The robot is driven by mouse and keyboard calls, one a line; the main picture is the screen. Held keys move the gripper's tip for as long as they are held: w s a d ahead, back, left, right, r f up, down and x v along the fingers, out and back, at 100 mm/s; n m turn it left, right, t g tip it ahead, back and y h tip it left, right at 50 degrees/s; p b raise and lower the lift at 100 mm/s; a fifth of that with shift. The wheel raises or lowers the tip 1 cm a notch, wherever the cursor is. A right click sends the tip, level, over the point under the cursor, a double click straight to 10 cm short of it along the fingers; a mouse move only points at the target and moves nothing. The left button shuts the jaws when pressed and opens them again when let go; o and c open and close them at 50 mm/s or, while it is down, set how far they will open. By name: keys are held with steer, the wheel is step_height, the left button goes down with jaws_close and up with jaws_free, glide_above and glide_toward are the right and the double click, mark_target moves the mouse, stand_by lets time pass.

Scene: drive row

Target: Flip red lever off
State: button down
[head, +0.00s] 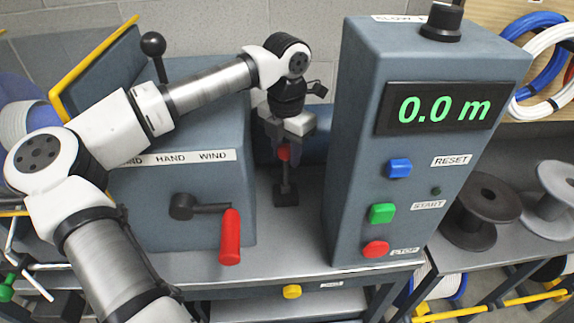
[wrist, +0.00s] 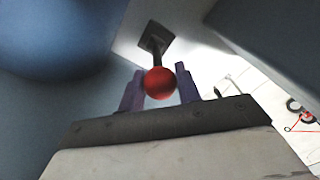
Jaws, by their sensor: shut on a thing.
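The red lever has a round red knob (head: 283,153) on a dark stem, with a dark square base (head: 286,195) on the grey bench. It stands between the hand-wind box and the display cabinet. My gripper (head: 286,148) reaches down to the knob from above and is shut on it. In the wrist view the red knob (wrist: 160,83) sits between the two purple-grey fingers, and the stem runs from it to the base plate (wrist: 156,38). My gripper partly covers the knob in the head view.
The hand-wind box (head: 205,200) with a red-handled crank (head: 230,237) stands close on the left. The tall display cabinet (head: 353,160), reading 0.0 m, stands close on the right, with blue, green and red buttons. The gap between them is narrow.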

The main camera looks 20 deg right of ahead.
steer(key=shift+w+d, duration=0.15)
steer(key=shift+w, duration=0.5)
steer(key=c, duration=1)
jaws_free()
steer(key=shift+f, duration=0.1)
steer(key=shift+s, duration=0.1)
step_height(320, 180, up, 14)
steer(key=shift+b, duration=0.7)
